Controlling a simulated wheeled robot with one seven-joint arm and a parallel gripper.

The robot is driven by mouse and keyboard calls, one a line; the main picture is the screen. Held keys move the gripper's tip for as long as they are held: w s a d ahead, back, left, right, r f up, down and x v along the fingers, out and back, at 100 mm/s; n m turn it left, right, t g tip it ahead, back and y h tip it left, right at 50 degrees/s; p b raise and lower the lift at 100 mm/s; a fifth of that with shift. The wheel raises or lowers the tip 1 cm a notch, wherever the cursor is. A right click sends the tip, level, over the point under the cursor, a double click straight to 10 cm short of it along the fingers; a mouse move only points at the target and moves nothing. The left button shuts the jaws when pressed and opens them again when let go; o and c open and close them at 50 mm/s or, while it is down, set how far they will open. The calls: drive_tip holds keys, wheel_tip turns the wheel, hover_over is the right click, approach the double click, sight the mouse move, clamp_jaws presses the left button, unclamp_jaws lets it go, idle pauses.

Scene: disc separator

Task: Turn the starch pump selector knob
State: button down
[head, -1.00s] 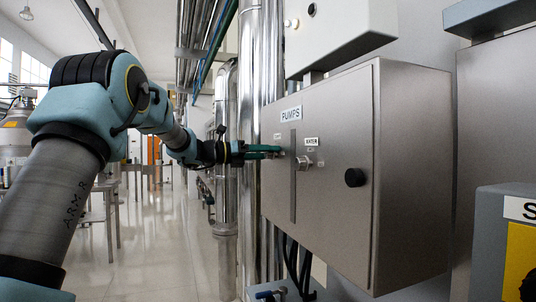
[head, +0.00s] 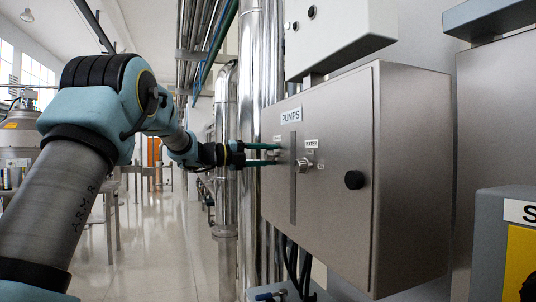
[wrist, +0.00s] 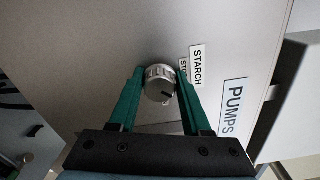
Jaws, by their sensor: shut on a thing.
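The starch pump selector knob (wrist: 160,84) is a round, ridged metal knob on the PUMPS panel (head: 340,220). A dark mark shows on its lower face in the wrist view. A STARCH label (wrist: 197,65) lies to its right there, with a partly covered STOP label (wrist: 184,72) beside it. My gripper (head: 275,154) reaches the panel's left part with its two green fingers one above the other. In the wrist view my gripper (wrist: 160,76) is shut on the knob, one finger on each side. In the head view the fingertips largely hide this knob.
A second metal knob (head: 303,164) under a WATER label (head: 312,144) sits just right of my fingers. A black round latch (head: 354,180) stands out farther right. Vertical steel pipes (head: 247,90) run close behind and left of the panel. A grey box (head: 395,30) hangs above.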

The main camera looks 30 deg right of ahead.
drive_tip(key=n+p, duration=0.2)
drive_tip(key=n, duration=0.3)
drive_tip(key=shift+r+p, duration=0.1)
drive_tip(key=shift+p, duration=0.2)
drive_tip(key=shift+n+p, duration=0.75)
drive_tip(key=shift+n, duration=0.85)
drive_tip(key=shift+f, duration=0.2)
drive_tip(key=shift+c, duration=1.8)
unclamp_jaws()
drive_tip(key=shift+a, duration=0.1)
drive_tip(key=w+a+b, duration=0.1)
drive_tip(key=a+b, duration=0.3)
drive_tip(key=a, duration=0.6)
drive_tip(key=shift+w+a, duration=0.2)
drive_tip(key=shift+a, duration=0.1)
